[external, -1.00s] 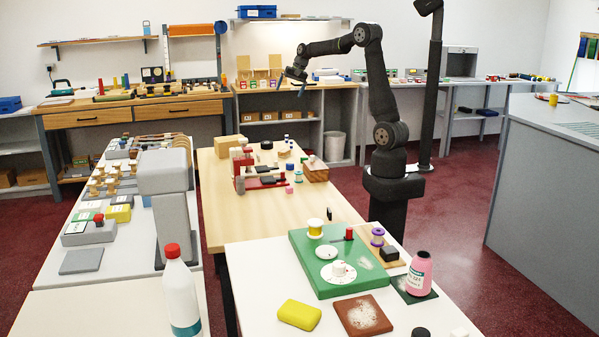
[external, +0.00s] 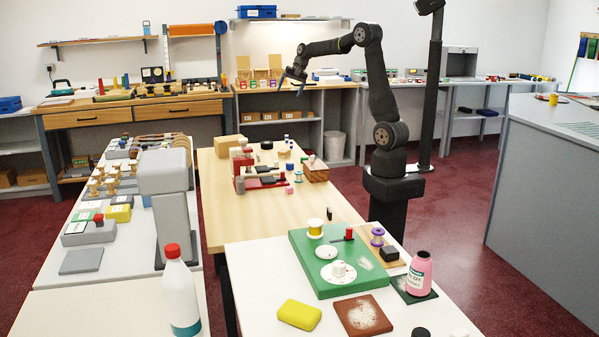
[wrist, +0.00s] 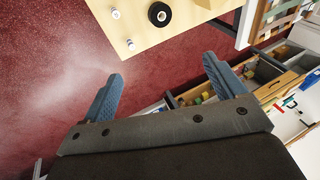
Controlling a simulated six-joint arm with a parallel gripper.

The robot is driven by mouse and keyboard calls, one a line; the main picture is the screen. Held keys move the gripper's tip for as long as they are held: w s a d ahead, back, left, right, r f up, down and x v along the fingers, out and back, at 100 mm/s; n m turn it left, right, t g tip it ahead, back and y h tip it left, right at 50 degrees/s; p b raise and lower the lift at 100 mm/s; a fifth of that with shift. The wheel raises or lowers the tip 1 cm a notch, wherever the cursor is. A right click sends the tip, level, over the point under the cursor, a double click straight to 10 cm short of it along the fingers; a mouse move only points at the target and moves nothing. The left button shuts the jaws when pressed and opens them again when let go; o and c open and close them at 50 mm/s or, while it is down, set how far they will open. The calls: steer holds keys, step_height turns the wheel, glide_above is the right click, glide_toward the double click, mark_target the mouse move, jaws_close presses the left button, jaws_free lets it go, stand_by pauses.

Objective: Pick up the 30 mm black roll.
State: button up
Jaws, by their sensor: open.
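A black roll (wrist: 159,14) with a pale core lies on the wooden table (wrist: 185,32) at the top of the wrist view. A small black round thing on the wooden table (external: 266,145) in the external view may be the same roll. Its width cannot be read. My gripper (wrist: 163,68) is open and empty, its two blue fingers spread apart, with the roll beyond and apart from them. In the external view my gripper (external: 291,84) is raised at the far end of the arm, well above the table.
Two small white pieces (wrist: 130,44) stand near the roll. In the external view, a red stand (external: 240,184), a cardboard box (external: 228,146) and a wooden block (external: 315,173) share the table. Red floor shows beyond its edge.

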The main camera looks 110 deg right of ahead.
steer(key=w+f+n+g+h, duration=0.2)
steer(key=w+f+n, duration=0.45)
steer(key=f, duration=0.65)
steer(key=m, duration=0.2)
glide_above(268, 143)
steer(key=s+a, duration=0.1)
steer(key=f, duration=1)
steer(key=shift+s+a+f, duration=0.15)
steer(key=shift+a+f, duration=0.05)
steer(key=shift+f, duration=0.1)
steer(key=shift+a+x, duration=0.15)
steer(key=shift+x, duration=1.35)
steer(key=shift+a+x, duration=0.15)
steer(key=shift+x, duration=1.3)
steer(key=shift+f, duration=0.1)
steer(key=c, duration=1.1)
